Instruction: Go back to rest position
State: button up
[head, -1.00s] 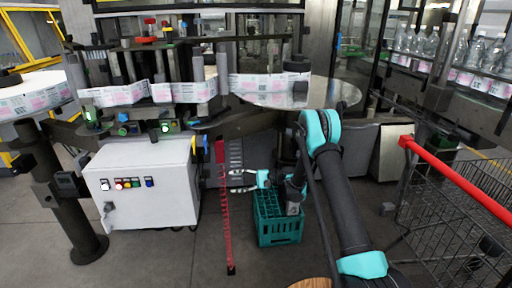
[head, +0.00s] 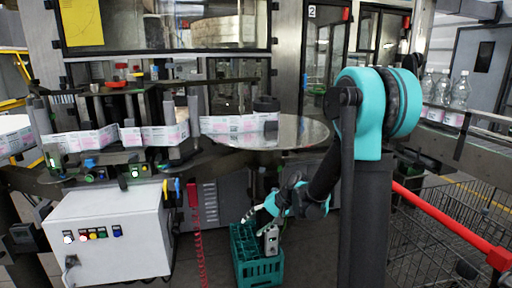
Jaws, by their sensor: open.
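My gripper (head: 252,213) shows in the head view, low in the middle, in front of the labelling machine. Its light fingers point to the left and stand apart, with nothing seen between them. My arm is folded, with its elbow high at the right of the view. The gripper appears above the green crate (head: 247,277), apart from the label band. My wrist hides part of the crate's right side.
A white control box (head: 115,235) with coloured buttons stands at the left. A label band (head: 238,129) runs around the machine beside a round metal table (head: 300,131). A red-handled trolley (head: 440,222) is at the right. Bottles (head: 460,92) stand on a conveyor.

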jog(key=s+d+n+t+h, duration=0.1)
jog(key=s+d+h, duration=0.2)
jog(key=s+d, duration=0.6)
jog(key=shift+d+h, duration=0.15)
jog(key=shift+h, duration=0.15)
jog(key=s+d+h, duration=0.1)
jog(key=s+d, duration=0.2)
jog(key=s+d+f+n+h, duration=0.1)
jog(key=s+d, duration=0.2)
jog(key=s, duration=0.1)
jog(key=s+d+f+t+h, duration=0.1)
jog(key=s+d+h, duration=0.1)
jog(key=s+d, duration=0.1)
jog(key=shift+s+d+f+n, duration=0.2)
jog(key=shift+d+f+n, duration=0.1)
jog(key=shift+d, duration=0.3)
jog(key=shift+c, duration=0.2)
